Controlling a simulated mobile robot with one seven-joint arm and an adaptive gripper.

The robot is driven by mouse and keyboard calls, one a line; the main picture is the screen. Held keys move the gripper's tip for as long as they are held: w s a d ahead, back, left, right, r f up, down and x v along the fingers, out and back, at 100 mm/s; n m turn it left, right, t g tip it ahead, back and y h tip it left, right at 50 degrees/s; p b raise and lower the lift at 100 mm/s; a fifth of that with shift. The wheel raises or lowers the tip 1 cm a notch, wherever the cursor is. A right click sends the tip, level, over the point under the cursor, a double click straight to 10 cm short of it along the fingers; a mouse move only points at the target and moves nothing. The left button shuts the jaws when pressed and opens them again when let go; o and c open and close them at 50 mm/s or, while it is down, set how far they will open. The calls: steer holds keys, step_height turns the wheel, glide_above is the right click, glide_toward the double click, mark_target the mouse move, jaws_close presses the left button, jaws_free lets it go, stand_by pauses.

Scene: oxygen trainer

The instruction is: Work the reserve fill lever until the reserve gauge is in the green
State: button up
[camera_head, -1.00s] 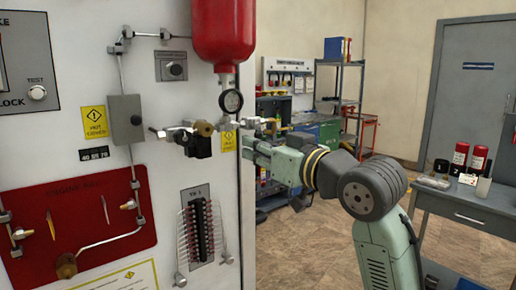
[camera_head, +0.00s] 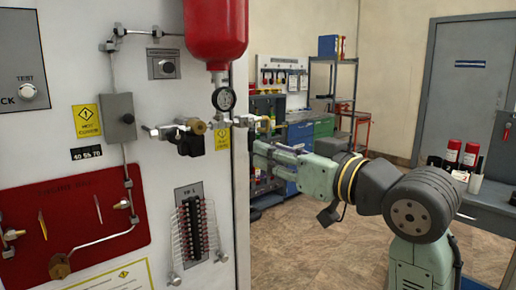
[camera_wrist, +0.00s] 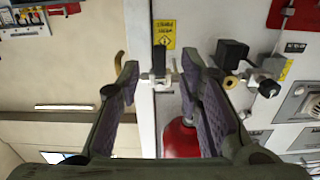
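The reserve gauge (camera_head: 223,99) is a small round black-rimmed dial below a red bottle (camera_head: 216,35); its needle is too small to read. A metal fitting (camera_head: 245,121) with a brass-coloured tip sticks out right of the gauge, past the panel edge; it may be the fill lever. In the wrist view, a curved brass piece (camera_wrist: 120,65) shows beyond the left finger, and a metal fitting (camera_wrist: 157,66) shows beyond the gap between the fingers. My gripper (camera_head: 258,152) is open and empty, below and right of the gauge; its fingers also show in the wrist view (camera_wrist: 158,84).
A brass and black valve (camera_head: 192,137) sits left of the gauge on the white panel (camera_head: 150,160). A rack of clear tubes (camera_head: 197,229) is below it. A desk (camera_head: 480,209) with red canisters stands at right. Floor (camera_head: 300,245) right of the panel is clear.

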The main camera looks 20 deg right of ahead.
steer(key=v, duration=0.5)
stand_by(1.2)
